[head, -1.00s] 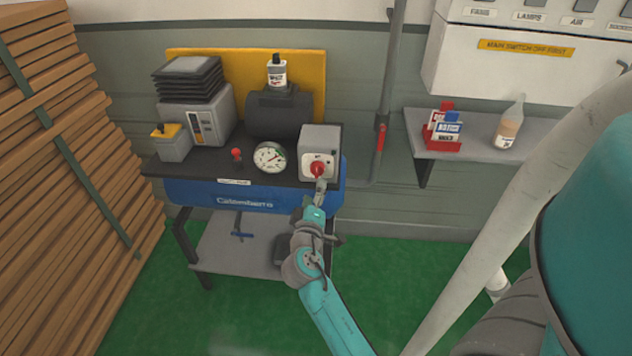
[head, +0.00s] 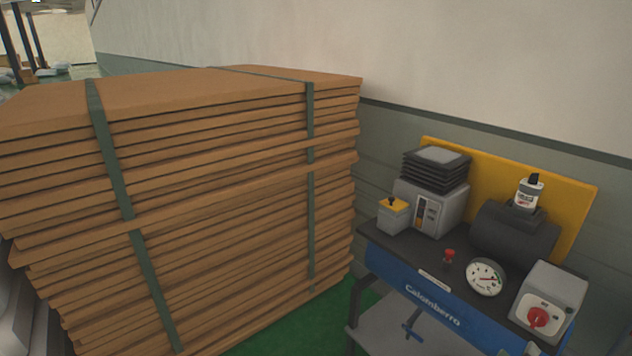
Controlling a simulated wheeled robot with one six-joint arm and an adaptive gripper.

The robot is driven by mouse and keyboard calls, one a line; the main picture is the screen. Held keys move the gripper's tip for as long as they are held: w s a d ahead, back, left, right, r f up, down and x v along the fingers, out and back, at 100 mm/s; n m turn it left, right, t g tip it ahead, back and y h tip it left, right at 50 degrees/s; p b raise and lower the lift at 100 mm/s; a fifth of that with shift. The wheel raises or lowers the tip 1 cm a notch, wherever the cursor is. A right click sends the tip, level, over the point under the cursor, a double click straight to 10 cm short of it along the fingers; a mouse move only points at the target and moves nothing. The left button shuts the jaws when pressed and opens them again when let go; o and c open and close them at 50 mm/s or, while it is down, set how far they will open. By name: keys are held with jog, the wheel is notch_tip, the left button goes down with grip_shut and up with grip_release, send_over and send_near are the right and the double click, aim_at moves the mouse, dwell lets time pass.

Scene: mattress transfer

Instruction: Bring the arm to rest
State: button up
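My arm and gripper are not in view now. The work stand (head: 386,247) with a blue front panel is at the right. On it sits a grey switch box with a red rotary knob (head: 538,318) at the lower right corner. A round white gauge (head: 485,277) and a small red knob (head: 449,256) are left of it. A dark cylinder tank (head: 511,237) stands behind, with a white bottle (head: 527,194) on top.
A tall strapped stack of brown boards (head: 220,180) fills the left and middle. A grey machine (head: 434,205) and a small yellow-topped box (head: 393,214) stand on the stand's left end. A little green floor (head: 318,325) shows between stack and stand.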

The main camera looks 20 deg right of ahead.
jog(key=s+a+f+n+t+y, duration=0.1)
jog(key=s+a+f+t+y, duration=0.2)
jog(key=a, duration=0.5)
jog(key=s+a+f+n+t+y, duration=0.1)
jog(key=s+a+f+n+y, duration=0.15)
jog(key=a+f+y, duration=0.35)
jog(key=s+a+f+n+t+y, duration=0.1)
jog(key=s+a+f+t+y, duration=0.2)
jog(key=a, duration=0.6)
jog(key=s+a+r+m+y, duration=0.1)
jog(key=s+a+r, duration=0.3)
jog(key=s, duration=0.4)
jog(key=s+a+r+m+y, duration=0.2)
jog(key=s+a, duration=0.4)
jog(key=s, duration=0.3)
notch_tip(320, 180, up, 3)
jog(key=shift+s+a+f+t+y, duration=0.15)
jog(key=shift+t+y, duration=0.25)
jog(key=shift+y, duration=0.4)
